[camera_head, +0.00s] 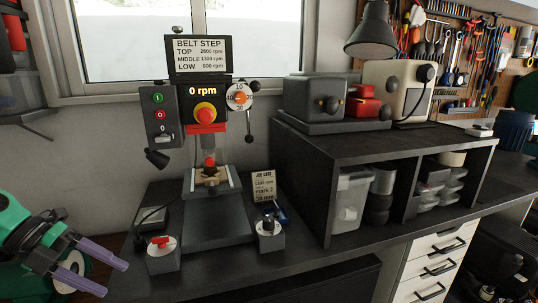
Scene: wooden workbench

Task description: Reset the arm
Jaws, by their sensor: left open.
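My left gripper (99,268) is at the lower left of the head view, green with two pale purple fingers. The fingers are spread apart and nothing shows between them. It is in front and to the left of a drill press (207,165), clear of it. The press has a "0 rpm" display, a red and yellow stop button (205,114) and a dark base (215,232). My right gripper is not in the view.
A grey block with a red-topped part (162,255) and another block with a dark knob (271,240) stand by the press base. A job card (264,185) stands behind. A dark shelf unit (390,150) takes up the right. A lamp (371,38) hangs above it.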

